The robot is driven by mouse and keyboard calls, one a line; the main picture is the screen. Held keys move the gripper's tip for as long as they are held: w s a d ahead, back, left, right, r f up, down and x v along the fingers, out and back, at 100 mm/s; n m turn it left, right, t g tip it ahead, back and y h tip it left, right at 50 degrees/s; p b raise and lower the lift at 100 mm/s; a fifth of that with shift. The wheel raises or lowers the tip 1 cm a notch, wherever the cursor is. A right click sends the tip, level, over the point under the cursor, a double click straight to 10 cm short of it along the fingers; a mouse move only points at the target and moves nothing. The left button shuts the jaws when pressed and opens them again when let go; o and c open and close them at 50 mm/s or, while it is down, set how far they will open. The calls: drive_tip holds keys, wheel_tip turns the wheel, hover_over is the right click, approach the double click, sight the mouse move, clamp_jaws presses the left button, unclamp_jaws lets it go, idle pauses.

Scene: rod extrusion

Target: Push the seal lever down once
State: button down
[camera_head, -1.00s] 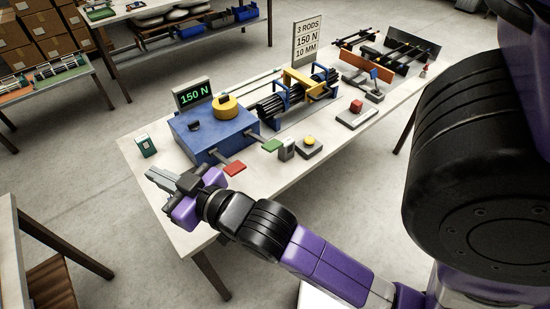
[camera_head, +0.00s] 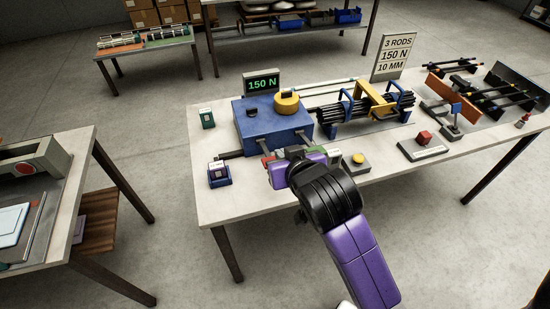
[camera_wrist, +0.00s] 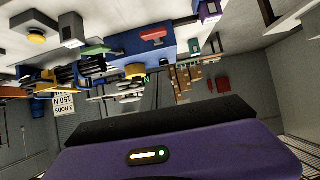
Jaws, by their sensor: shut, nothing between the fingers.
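A small lever with an upright blue handle (camera_head: 455,110) stands on a dark base toward the right of the bench; no label shows that it is the seal lever. The blue machine (camera_head: 268,122) has a red paddle and a green paddle (camera_head: 319,150) at its front. The red paddle (camera_wrist: 153,34) shows clearly in the wrist view, but my gripper mostly hides it in the head view. My gripper (camera_head: 288,154) is shut and empty, low in front of the machine. Its fingertips are hard to make out, and contact cannot be told.
A rod rack (camera_head: 368,107) and sign (camera_head: 393,55) stand right of the machine. A second table (camera_head: 80,150) is at left.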

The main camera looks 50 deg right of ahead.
drive_tip(key=p, duration=0.2)
approach(267, 153)
drive_tip(key=w+d+r, duration=0.2)
drive_tip(key=r, duration=0.1)
drive_tip(key=shift+w, duration=0.35)
drive_tip(key=shift+s+a+f, duration=0.2)
drive_tip(key=shift+f, duration=0.4)
drive_tip(key=shift+s+a+f, duration=0.15)
drive_tip(key=shift+s+f, duration=0.1)
drive_tip(key=shift+f, duration=0.35)
drive_tip(key=shift+s+a+f, duration=0.1)
drive_tip(key=shift+s+f, duration=0.05)
drive_tip(key=shift+f, duration=0.55)
drive_tip(key=shift+f, duration=0.1)
